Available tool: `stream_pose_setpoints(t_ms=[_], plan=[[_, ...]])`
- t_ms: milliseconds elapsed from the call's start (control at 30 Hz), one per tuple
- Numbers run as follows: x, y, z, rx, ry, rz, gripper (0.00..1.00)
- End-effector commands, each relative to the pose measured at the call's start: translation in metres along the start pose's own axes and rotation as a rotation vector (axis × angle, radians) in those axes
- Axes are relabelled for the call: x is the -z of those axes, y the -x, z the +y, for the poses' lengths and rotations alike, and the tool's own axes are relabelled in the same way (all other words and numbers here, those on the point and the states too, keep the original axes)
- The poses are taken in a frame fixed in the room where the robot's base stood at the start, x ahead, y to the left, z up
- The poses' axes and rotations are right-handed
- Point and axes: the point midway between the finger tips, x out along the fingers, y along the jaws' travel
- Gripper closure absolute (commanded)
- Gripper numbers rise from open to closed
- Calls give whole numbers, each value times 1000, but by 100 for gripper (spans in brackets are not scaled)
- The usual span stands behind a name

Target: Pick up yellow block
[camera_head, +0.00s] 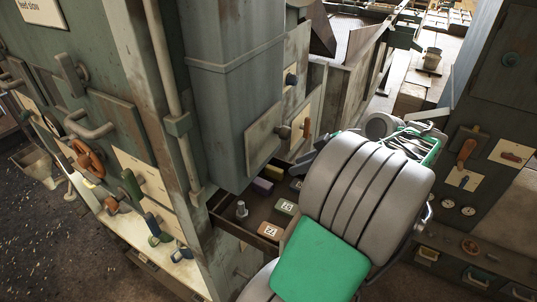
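A small yellow block (271,172) lies at the back of a brown open tray (226,221), next to a purple block (262,186). My grey and green arm (365,190) reaches across the right side of the tray and covers part of it. A narrow grey part, which looks like the end of my gripper (303,163), shows at the arm's left edge, just right of the yellow block and apart from it in the picture. Most of my gripper is hidden behind the arm, so its fingers cannot be made out.
The tray also holds a green labelled block (286,207), an orange labelled block (269,231) and a grey bolt-like piece (241,209). A tall grey-green machine column (225,100) rises directly behind and left of the tray. A control panel with levers (480,155) stands at the right.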

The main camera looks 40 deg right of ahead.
Motion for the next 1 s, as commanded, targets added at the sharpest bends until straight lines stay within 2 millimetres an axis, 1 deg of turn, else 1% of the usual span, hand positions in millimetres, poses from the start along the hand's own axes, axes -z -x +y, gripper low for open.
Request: stream_pose_setpoints(t_ms=[33,100,233,333,400,500,700,1000], plan=[[-3,-14,-4,15,12,-1,71],[-2,-28,-6,19,17,-2,71],[4,-48,-6,22,21,-1,71],[8,-68,-5,23,21,-1,71],[7,-79,-5,22,20,-1,71],[9,-84,-4,18,17,-2,71],[10,-82,-3,16,15,-2,72],[10,-81,-3,15,13,-1,96]])
